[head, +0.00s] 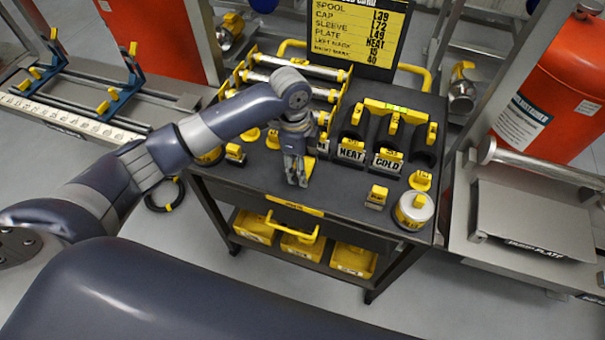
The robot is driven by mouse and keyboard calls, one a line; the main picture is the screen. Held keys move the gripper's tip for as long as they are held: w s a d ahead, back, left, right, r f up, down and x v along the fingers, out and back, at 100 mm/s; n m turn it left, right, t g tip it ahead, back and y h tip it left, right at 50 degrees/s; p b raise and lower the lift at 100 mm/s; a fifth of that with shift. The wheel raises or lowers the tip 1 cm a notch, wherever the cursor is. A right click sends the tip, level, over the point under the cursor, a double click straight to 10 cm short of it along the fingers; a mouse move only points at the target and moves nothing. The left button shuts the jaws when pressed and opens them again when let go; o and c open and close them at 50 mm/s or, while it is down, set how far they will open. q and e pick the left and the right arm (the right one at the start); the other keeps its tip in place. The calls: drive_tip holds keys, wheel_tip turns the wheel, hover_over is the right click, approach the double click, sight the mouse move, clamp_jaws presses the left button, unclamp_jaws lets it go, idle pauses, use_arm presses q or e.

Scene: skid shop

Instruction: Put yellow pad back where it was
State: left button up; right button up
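My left gripper (297,182) points down over the front middle of the dark cart top (335,203). Its two fingers look close together, and I cannot tell whether they are open or shut. A yellow piece (309,165) shows right beside the fingers, partly hidden by them; it may be the yellow pad, but I cannot tell whether it is held or touched. Other small yellow pieces stand on the cart, including a block (377,195) and a round-based one (420,180) to the right. My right gripper is not in view.
Blocks labelled HEAT (351,154) and COLD (387,161) stand right of the gripper. A yellow-and-white round can (413,211) sits at the front right corner. A rack of metal rollers (300,67) is behind. Yellow bins (300,248) fill the lower shelf.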

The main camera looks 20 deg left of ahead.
use_arm(q)
drive_tip(key=shift+f, duration=2.3)
drive_tip(key=shift+f, duration=0.15)
drive_tip(key=o, duration=1)
drive_tip(key=shift+o, duration=0.2)
drive_tip(key=r, duration=0.8)
drive_tip(key=a+r, duration=0.1)
drive_tip(key=r, duration=0.3)
drive_tip(key=shift+a+r+b, duration=0.1)
drive_tip(key=shift+r+b, duration=0.1)
drive_tip(key=shift+b, duration=0.15)
drive_tip(key=shift+f, duration=0.1)
